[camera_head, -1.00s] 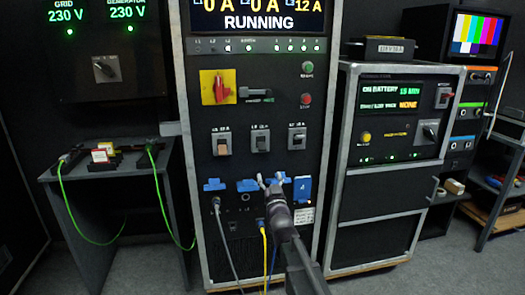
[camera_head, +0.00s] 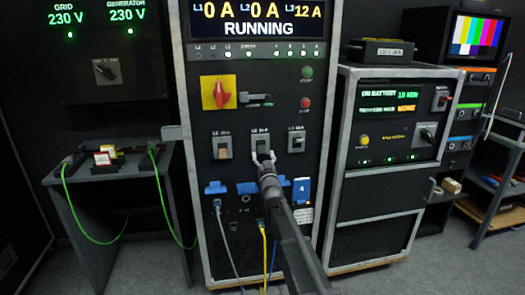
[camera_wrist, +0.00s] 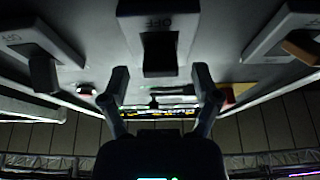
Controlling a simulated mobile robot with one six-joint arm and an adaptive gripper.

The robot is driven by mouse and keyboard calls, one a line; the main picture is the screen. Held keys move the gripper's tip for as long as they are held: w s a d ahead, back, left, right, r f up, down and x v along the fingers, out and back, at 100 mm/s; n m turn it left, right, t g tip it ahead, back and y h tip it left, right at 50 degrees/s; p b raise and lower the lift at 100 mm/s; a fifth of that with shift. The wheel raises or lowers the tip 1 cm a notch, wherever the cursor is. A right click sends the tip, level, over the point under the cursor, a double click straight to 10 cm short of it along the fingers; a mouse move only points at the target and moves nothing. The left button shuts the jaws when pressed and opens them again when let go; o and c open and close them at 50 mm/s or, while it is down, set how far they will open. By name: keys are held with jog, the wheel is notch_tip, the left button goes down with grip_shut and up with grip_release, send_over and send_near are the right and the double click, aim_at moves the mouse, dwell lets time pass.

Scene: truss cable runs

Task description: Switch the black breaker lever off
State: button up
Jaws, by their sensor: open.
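Three breakers sit in a row on the middle rack. The left one (camera_head: 222,147) has a brownish lever, which shows at the right of the wrist view (camera_wrist: 300,46). The middle breaker (camera_head: 260,137) has a black lever (camera_wrist: 160,54); an OFF mark shows on its plate in the wrist view. The right breaker (camera_head: 296,141) has a dark lever, at the left of the wrist view (camera_wrist: 43,72). My gripper (camera_head: 263,157) is open in front of the middle breaker's lower edge. In the wrist view its fingers (camera_wrist: 160,78) stand apart, with nothing between them.
A red rotary switch (camera_head: 217,92) on a yellow plate sits above the breakers. Below them are blue socket covers (camera_head: 301,190) and plugged grey and yellow cables (camera_head: 264,245). A battery cabinet (camera_head: 393,150) stands to the right, a table with green cables (camera_head: 105,170) to the left.

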jog(key=shift+w+a+r, duration=0.15)
jog(key=shift+w+r, duration=0.1)
jog(key=shift+w, duration=0.35)
grip_shut()
jog(key=shift+f, duration=0.15)
jog(key=shift+w+f+t+b, duration=0.25)
jog(key=shift+t+b, duration=0.35)
jog(key=shift+b, duration=0.6)
jog(key=shift+f+t+b, duration=0.1)
jog(key=shift+t+b, duration=0.2)
jog(key=shift+b, duration=0.2)
jog(key=shift+y, duration=0.3)
